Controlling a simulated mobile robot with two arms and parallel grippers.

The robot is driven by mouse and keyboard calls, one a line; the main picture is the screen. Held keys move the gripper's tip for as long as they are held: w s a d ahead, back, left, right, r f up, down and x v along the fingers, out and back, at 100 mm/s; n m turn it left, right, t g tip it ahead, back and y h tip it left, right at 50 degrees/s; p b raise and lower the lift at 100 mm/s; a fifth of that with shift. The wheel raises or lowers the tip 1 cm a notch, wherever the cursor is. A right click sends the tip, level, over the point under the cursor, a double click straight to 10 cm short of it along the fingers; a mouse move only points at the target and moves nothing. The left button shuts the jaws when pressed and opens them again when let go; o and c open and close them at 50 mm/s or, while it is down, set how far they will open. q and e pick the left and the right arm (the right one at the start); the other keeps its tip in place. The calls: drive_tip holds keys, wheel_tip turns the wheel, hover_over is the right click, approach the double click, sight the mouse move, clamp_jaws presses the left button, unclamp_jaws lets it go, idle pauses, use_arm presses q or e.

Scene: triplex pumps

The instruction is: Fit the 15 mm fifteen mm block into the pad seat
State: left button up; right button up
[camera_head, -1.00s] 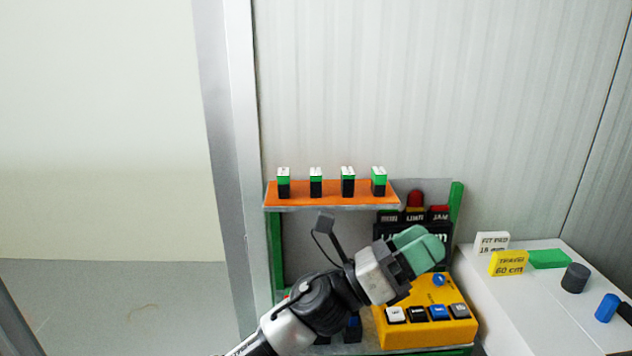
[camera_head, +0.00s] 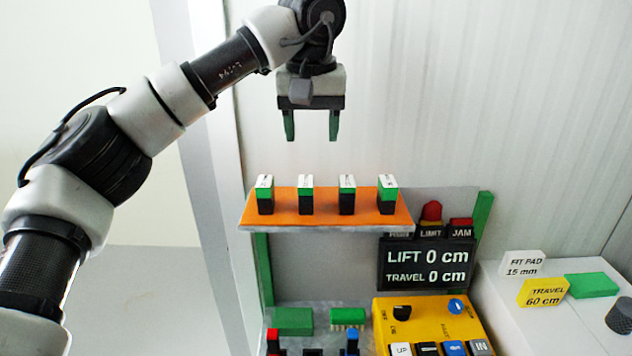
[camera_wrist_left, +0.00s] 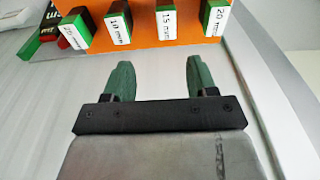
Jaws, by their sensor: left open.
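The 15 mm block (camera_head: 306,198), black and green with a white label, stands on the orange shelf (camera_head: 328,217), second from left in the head view. Its "15 mm" label (camera_wrist_left: 166,23) reads in the left wrist view. My left gripper (camera_head: 311,138) is open and empty above the shelf, roughly over this block. In the left wrist view its green fingers (camera_wrist_left: 160,64) are apart, the block lying beyond the gap between them. I cannot pick out the pad seat for certain; green pieces (camera_head: 293,320) lie on the lower deck. My right gripper is out of view.
Similar blocks stand on either side: 20 mm (camera_wrist_left: 215,18) and 10 mm (camera_wrist_left: 119,27). A display (camera_head: 428,266) reads LIFT 0 cm, TRAVEL 0 cm. Below is a yellow control box (camera_head: 385,325). Cards on the white bench read FIT PAD 15 mm (camera_head: 523,264) and TRAVEL 60 cm (camera_head: 543,292).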

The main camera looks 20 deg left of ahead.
sight(306, 180)
use_arm(q)
drive_tip(key=s+f, duration=0.2)
drive_tip(key=f, duration=0.1)
drive_tip(key=shift+s+a+f+p, duration=0.1)
drive_tip(key=shift+f+p, duration=0.2)
drive_tip(key=shift+p, duration=0.1)
drive_tip(key=f, duration=0.1)
drive_tip(key=w+f+p, duration=0.1)
drive_tip(key=f, duration=0.1)
drive_tip(key=w+a+f+p, duration=0.1)
drive_tip(key=f, duration=0.1)
drive_tip(key=shift+f, duration=0.4)
drive_tip(key=shift+d, duration=0.1)
drive_tip(key=shift+c, duration=1.3)
drive_tip(key=c, duration=0.7)
drive_tip(key=shift+c, duration=0.3)
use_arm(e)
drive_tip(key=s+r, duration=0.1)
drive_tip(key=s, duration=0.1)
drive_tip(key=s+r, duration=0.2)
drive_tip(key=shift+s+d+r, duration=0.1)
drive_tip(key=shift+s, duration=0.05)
use_arm(q)
drive_tip(key=shift+r, duration=0.2)
